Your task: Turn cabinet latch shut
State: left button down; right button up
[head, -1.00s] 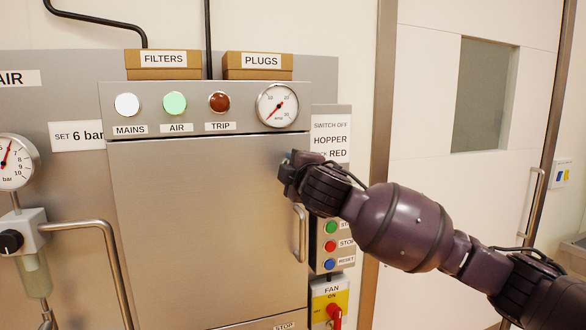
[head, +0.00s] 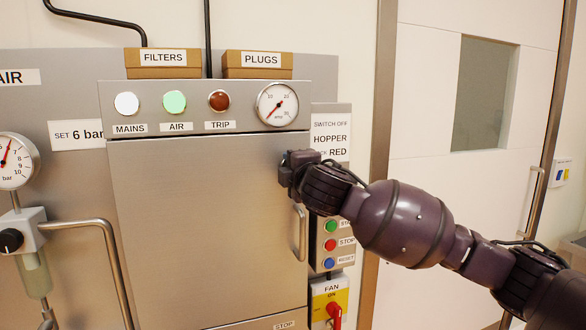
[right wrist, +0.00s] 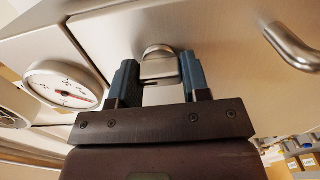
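The cabinet latch (right wrist: 159,66) is a small metal piece with a rounded top on the cabinet door (head: 205,220). In the right wrist view it sits between the two fingers of my right gripper (right wrist: 161,80), with a finger close against each side. It looks held. In the head view my right gripper (head: 286,172) is at the door's upper right edge, above the door handle (head: 300,233), and it hides the latch there. The door looks closed. My left gripper is not in view.
A dial gauge (head: 277,105) and indicator lamps sit above the door. A push-button panel (head: 331,245) and a red fan switch (head: 334,313) are right of it, below my right arm. A bent pipe (head: 108,255) stands out at the left.

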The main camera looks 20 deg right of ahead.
jog(key=o, duration=0.4)
jog(key=s+b, duration=0.2)
jog(key=s, duration=0.8)
jog(key=shift+s+d, duration=0.15)
jog(key=shift+s, duration=0.25)
